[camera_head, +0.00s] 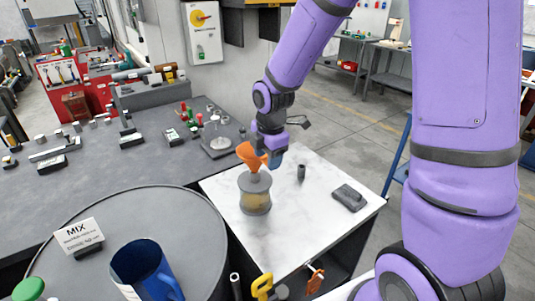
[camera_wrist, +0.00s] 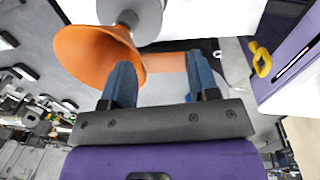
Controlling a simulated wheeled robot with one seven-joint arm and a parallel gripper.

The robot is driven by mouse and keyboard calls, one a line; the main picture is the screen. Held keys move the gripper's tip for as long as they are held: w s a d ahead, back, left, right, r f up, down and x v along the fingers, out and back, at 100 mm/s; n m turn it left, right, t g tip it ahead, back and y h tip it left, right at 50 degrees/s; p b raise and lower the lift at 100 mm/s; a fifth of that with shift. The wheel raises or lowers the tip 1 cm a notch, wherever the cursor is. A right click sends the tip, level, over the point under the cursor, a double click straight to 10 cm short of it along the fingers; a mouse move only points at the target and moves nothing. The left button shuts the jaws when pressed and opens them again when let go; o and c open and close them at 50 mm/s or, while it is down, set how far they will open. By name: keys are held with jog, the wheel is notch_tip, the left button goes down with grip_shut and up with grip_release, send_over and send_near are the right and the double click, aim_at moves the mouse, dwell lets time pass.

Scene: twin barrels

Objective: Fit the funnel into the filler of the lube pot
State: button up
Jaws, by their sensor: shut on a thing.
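The orange funnel (camera_head: 251,155) is mouth up, slightly tilted, directly above the lube pot (camera_head: 255,194), a short jar with amber contents and grey top and base. The pot stands on the white tabletop. In the wrist view the funnel (camera_wrist: 84,58) is at the left, and its narrow end meets the grey top of the pot (camera_wrist: 149,17). I cannot tell how deep the spout sits in the filler, which is hidden. My gripper (camera_head: 268,158) is beside the funnel; in the wrist view its blue fingers (camera_wrist: 161,84) hold the funnel's orange side tab between them.
A dark small cylinder (camera_head: 301,172) and a dark grey block (camera_head: 349,197) stand right of the pot. A grey barrel top (camera_head: 190,225) at front left bears a MIX sign (camera_head: 79,236) and a blue mug (camera_head: 142,270). White tabletop (camera_head: 300,222) is bare in front of the pot.

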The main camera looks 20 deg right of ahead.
jog(key=shift+f, duration=0.45)
jog(key=o, duration=1.4)
jog(key=shift+c, duration=0.2)
notch_tip(320, 180, up, 11)
jog(key=s, duration=0.1)
jog(key=shift+s+d+f, duration=0.15)
